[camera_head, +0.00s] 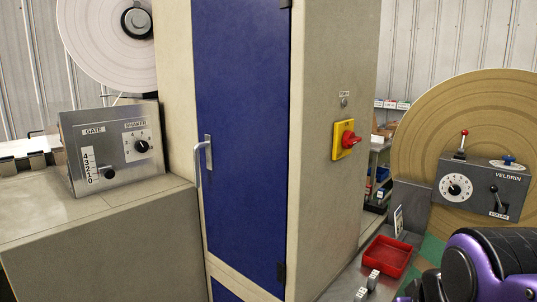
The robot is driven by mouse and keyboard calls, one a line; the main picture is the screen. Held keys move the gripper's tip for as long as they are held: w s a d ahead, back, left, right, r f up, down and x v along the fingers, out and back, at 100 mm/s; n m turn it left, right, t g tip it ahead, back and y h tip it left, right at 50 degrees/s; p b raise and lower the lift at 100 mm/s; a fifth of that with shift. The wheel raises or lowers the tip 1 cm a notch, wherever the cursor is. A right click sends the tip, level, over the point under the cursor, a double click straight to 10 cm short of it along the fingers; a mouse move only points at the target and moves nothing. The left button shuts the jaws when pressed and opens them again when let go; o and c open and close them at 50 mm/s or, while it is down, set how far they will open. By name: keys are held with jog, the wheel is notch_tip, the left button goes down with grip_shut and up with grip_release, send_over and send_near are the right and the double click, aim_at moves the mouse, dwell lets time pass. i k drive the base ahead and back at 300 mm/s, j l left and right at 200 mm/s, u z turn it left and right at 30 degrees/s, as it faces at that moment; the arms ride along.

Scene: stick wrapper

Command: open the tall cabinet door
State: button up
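The tall cabinet (335,150) stands in the middle of the head view, with beige walls. Its blue door (243,120) faces me and appears shut in its frame. A light metal handle (200,163) is on the door's left edge, at about mid-height in the picture. Dark hinges (281,272) sit on the door's right edge. Nothing touches the handle or the door. A black and purple part of my arm shows at the bottom right, apart from the cabinet. My gripper's fingers are not in view.
A grey bench (100,235) with a gate control box (112,145) stands close left of the door. A red and yellow switch (345,140) juts from the cabinet's right side. A red tray (387,256) and a Velbrin control box (481,188) are at right.

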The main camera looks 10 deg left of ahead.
aim_at(243, 49)
jog(key=u, duration=0.85)
